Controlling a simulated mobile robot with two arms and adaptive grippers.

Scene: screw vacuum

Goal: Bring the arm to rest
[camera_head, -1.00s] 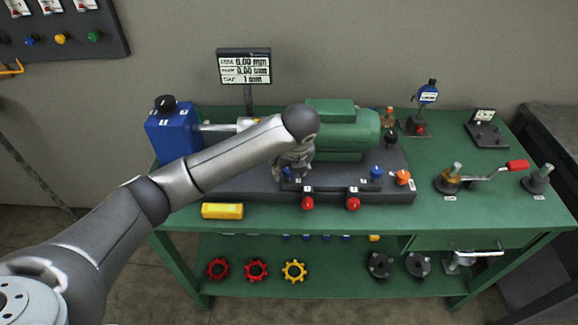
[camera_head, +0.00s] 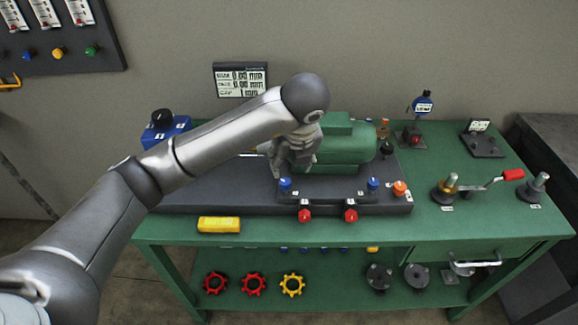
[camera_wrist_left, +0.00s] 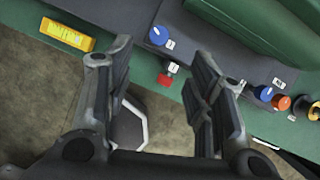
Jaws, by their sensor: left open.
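My left arm comes in from the left in the head view and reaches over the front of the green bench. My left gripper (camera_head: 292,160) hangs in front of the green pump body (camera_head: 345,150), partly hidden by its own wrist. In the left wrist view the left gripper (camera_wrist_left: 160,100) has its two fingers wide apart with nothing held between them. A blue knob (camera_wrist_left: 158,36) and a red knob (camera_wrist_left: 165,80) show beyond and between the fingers. My right gripper is not in view.
Red gear wheels (camera_head: 215,283) lie on the lower shelf.

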